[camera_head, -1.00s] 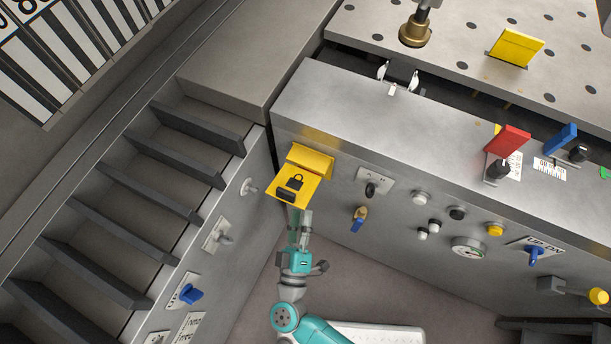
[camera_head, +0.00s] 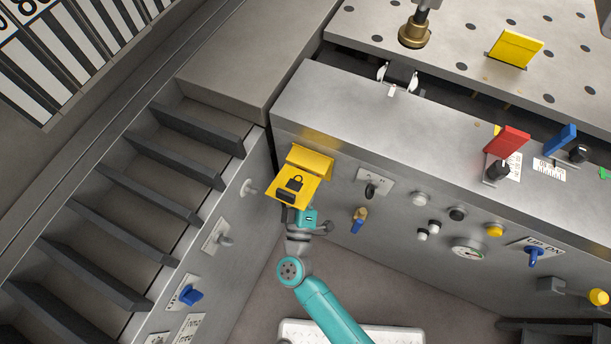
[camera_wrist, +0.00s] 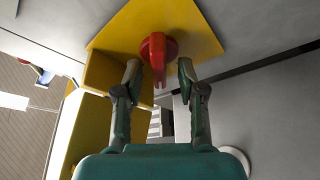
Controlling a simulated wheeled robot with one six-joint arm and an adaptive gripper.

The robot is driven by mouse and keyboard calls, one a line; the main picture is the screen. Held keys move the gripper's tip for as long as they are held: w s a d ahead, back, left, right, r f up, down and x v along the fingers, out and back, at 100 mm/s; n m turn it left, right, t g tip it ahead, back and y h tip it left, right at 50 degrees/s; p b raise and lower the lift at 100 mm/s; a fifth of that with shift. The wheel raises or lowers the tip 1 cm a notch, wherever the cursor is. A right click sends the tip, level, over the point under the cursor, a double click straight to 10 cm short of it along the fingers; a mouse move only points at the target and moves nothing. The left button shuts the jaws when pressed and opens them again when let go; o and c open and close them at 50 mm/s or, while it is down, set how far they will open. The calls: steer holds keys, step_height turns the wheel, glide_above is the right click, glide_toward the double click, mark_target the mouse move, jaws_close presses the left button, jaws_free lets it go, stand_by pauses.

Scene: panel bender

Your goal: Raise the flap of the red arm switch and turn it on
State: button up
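The yellow flap with a black padlock symbol (camera_head: 297,183) sticks out from the front of the grey machine in the head view. In the wrist view a yellow wall (camera_wrist: 98,105) runs down the left side, beside a yellow backing plate (camera_wrist: 120,32). The red switch (camera_wrist: 158,52) sits on that plate, its lever pointing down in the picture. My gripper (camera_wrist: 158,72) is open, with one fingertip on each side of the red lever and visible gaps between. In the head view my fingertips are hidden beneath the flap.
A black switch (camera_head: 372,190) and a blue-handled valve (camera_head: 358,222) are right of the flap on the machine front. A grey knob (camera_head: 249,188) is on the side panel to the left.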

steer(key=shift+w, duration=0.15)
jaws_close()
steer(key=shift+m, duration=0.3)
steer(key=shift+m+t+h, duration=0.25)
steer(key=shift+m+h, duration=0.9)
steer(key=shift+m, duration=1.15)
steer(key=shift+m+t+h, duration=0.25)
steer(key=shift+m+h, duration=0.9)
steer(key=shift+m, duration=1.15)
